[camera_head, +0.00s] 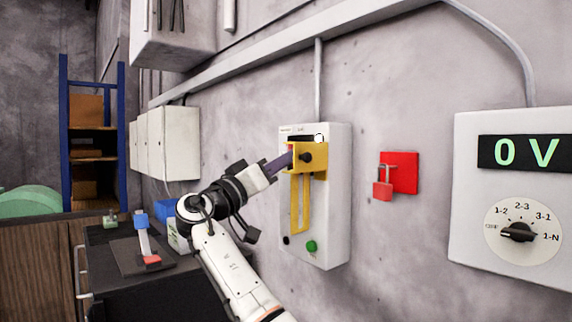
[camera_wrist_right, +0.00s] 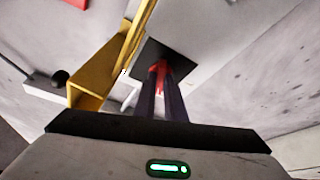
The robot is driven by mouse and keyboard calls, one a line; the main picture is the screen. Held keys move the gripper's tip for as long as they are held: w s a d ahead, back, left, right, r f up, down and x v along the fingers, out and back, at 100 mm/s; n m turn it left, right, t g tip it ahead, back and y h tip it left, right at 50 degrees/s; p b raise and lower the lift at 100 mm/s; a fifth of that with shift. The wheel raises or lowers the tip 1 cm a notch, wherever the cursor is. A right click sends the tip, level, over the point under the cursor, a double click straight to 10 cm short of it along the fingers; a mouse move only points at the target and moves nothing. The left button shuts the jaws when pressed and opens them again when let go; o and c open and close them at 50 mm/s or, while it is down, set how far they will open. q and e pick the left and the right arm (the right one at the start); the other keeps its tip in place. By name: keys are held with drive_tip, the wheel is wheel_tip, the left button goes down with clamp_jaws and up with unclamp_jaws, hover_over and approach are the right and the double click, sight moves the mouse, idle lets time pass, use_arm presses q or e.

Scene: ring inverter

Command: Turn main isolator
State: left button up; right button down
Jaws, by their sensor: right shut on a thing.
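The main isolator is a white wall box (camera_head: 333,200) with a yellow bracket (camera_head: 301,205) on its front. A small red handle (camera_wrist_right: 160,72) sits in front of a dark square on the box in the right wrist view. My right gripper (camera_head: 287,158) reaches the box's upper left, beside the yellow bracket. In the right wrist view its dark fingers (camera_wrist_right: 163,88) are closed on the red handle, and the yellow bracket (camera_wrist_right: 105,75) stands just left of them. The fingers hide part of the handle. My left gripper is not in view.
A red wall plate with a padlock (camera_head: 383,190) is right of the isolator. A meter panel (camera_head: 470,210) reading 0 V is further right. A dark cabinet (camera_head: 125,275) with small items on top stands left of my arm. Grey boxes (camera_head: 180,140) hang behind.

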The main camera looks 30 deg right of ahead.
drive_tip(key=shift+w+m+g+h+p, duration=0.15)
drive_tip(key=shift+m+g+p, duration=0.65)
drive_tip(key=shift+m, duration=0.9)
drive_tip(key=shift+m+g+h+p, duration=0.25)
drive_tip(key=shift+m+g+p, duration=0.5)
drive_tip(key=shift+m, duration=0.95)
drive_tip(key=shift+f, duration=0.1)
drive_tip(key=c, duration=1.8)
unclamp_jaws()
